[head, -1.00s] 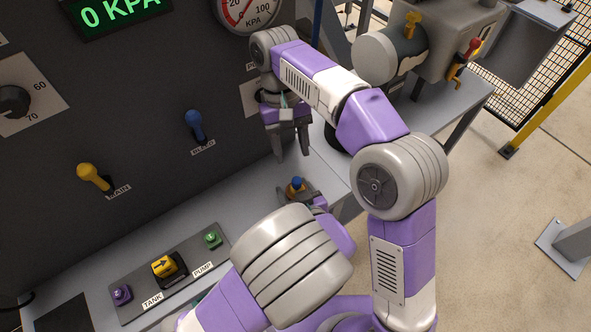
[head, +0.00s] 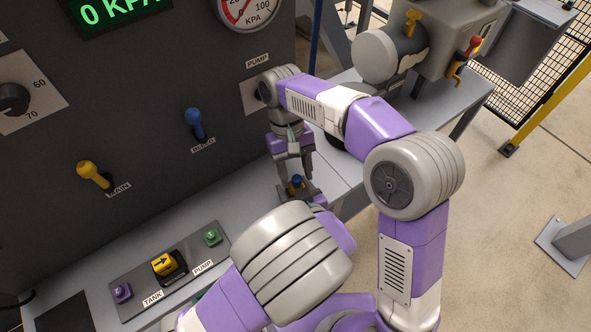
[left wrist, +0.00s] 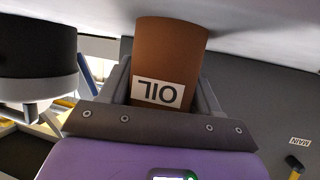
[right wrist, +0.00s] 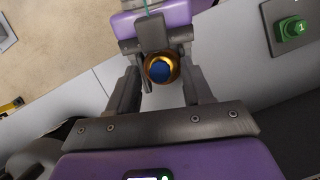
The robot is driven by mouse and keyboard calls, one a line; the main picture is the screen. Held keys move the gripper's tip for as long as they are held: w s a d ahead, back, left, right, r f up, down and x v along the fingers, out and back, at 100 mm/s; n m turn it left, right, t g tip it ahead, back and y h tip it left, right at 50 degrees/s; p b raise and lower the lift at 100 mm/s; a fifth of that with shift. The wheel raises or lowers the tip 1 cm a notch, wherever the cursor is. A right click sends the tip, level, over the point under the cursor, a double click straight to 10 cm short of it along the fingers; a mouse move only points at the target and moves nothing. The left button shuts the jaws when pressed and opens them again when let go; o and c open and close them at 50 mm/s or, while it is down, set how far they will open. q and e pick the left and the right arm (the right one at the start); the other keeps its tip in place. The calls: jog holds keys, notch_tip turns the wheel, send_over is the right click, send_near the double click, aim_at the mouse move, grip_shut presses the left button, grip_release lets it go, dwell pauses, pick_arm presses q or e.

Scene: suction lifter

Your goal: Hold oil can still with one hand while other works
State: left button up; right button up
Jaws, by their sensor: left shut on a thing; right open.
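The oil can is a brown cylinder with a white OIL label (left wrist: 165,65) in the left wrist view, standing on the bench. My left gripper (left wrist: 160,95) is shut around its body. In the right wrist view the can's top shows as a brass ring with a blue cap (right wrist: 160,70). My right gripper (right wrist: 155,90) is open above the can, its fingers on either side of the cap and not seen touching it. In the head view the blue cap (head: 296,181) shows between my two grippers, and the can's body is mostly hidden.
The panel behind has a yellow MAIN lever (head: 92,172), a blue BLEED lever (head: 195,124) and a gauge (head: 245,8). A switch plate with a green button (head: 213,236) lies left of the can. A grey motor unit (head: 375,52) stands at the back right.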

aim_at(299, 182)
grip_shut()
dwell(0.3)
jog(key=shift+r, duration=1.85)
grip_release()
jog(key=v, duration=0.7)
jog(key=shift+r, duration=0.2)
